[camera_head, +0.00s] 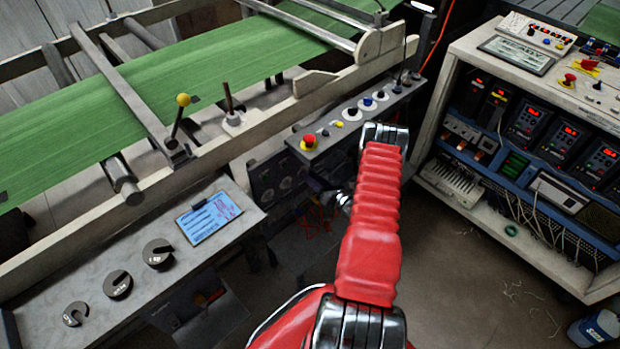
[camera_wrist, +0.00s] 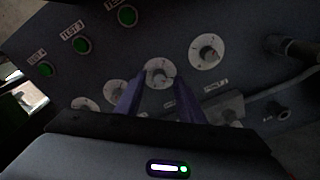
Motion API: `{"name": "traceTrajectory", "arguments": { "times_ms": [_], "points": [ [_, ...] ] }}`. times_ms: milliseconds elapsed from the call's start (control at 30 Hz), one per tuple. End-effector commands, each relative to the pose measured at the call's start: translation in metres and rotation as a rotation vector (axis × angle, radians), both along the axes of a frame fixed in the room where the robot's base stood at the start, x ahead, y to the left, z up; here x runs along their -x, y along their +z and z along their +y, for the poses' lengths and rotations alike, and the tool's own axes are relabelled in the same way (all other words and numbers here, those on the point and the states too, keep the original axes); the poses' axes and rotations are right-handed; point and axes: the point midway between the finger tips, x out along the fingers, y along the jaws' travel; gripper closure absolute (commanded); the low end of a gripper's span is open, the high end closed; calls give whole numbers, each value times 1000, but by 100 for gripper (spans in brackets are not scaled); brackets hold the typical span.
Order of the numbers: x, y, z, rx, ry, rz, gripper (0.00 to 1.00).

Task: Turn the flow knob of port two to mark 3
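In the wrist view, a dark sloped panel (camera_wrist: 250,75) carries several round knobs on white dials. One knob (camera_wrist: 158,72) shows between and just beyond the tips of my gripper (camera_wrist: 157,80). The two purple fingers are apart, one on each side of that dial; I cannot tell whether they touch the knob. Another knob (camera_wrist: 207,53) is up and to the right, and one (camera_wrist: 118,93) is down and to the left, partly behind a finger. Port labels and dial marks are too small to read. In the head view, my red arm hides the gripper.
Green test buttons (camera_wrist: 82,45) line the panel's upper left. A grey cable (camera_wrist: 262,92) and a dark protruding fitting (camera_wrist: 298,48) lie right. In the head view, a button console (camera_head: 352,118) overhangs the workspace beside the green conveyor web (camera_head: 200,75). A drive cabinet (camera_head: 465,195) stands right.

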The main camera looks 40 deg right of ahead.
Motion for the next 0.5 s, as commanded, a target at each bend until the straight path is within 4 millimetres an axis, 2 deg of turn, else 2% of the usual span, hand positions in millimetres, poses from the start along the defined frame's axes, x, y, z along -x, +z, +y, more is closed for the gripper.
{"name": "traceTrajectory", "arguments": {
  "times_ms": [167,500],
  "points": [
    [18,1,-2,0,-3,-1,65],
    [72,4,-3,-1,-4,0,65]
  ]
}}
